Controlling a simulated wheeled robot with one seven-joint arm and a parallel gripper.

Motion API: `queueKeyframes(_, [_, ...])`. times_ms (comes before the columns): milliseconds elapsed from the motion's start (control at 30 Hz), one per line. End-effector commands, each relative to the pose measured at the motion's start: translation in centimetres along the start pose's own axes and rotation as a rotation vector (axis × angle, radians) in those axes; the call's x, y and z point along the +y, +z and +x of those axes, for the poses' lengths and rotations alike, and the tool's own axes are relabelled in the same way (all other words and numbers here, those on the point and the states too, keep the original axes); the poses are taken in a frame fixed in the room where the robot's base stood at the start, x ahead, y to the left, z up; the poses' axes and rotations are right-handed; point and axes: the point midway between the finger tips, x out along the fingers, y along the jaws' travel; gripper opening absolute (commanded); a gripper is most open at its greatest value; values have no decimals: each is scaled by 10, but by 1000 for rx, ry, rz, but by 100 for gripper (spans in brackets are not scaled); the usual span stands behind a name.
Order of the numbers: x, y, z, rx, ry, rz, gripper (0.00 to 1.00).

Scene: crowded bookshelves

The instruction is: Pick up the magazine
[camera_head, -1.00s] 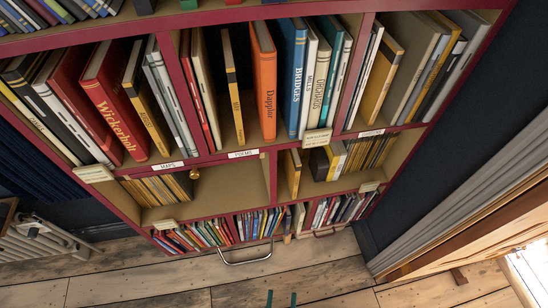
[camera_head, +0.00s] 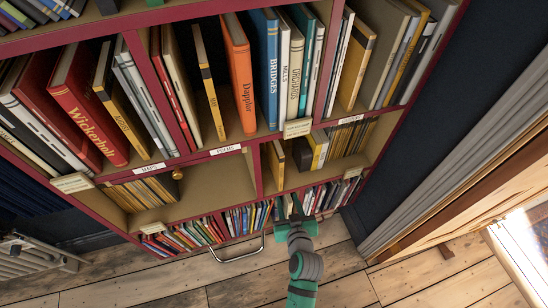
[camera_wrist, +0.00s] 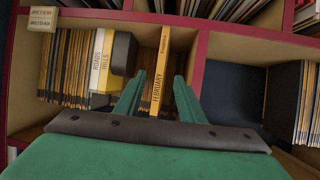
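In the head view the magazine (camera_head: 277,160) is next to the red divider, at the left end of that compartment. My gripper (camera_head: 295,207) is in front of the shelf, low and near this compartment. In the wrist view my gripper (camera_wrist: 158,88) is open, with one green finger on each side of the magazine in the picture. I see no finger touching it. I cannot tell how deep the fingertips reach.
A black box (camera_wrist: 124,53) stands beside the magazine, with the ROADS and HILLS volumes beyond it. The red divider (camera_wrist: 199,62) is close on the other side. Past it is an empty space (camera_wrist: 233,85). A drawer with a metal handle (camera_head: 237,250) is below.

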Motion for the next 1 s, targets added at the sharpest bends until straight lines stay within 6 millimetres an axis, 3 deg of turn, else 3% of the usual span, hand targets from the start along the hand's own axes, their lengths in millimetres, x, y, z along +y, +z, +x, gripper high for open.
queueKeyframes(100, [4,-30,27,13,-53,-15,36])
queueKeyframes(333, [4,-62,51,28,-124,-38,36])
queueKeyframes(467, [2,-67,61,29,-138,-42,36])
queueKeyframes(733, [-6,-68,99,30,-142,-44,36])
queueKeyframes(1000, [-9,-68,118,29,-143,-44,36])
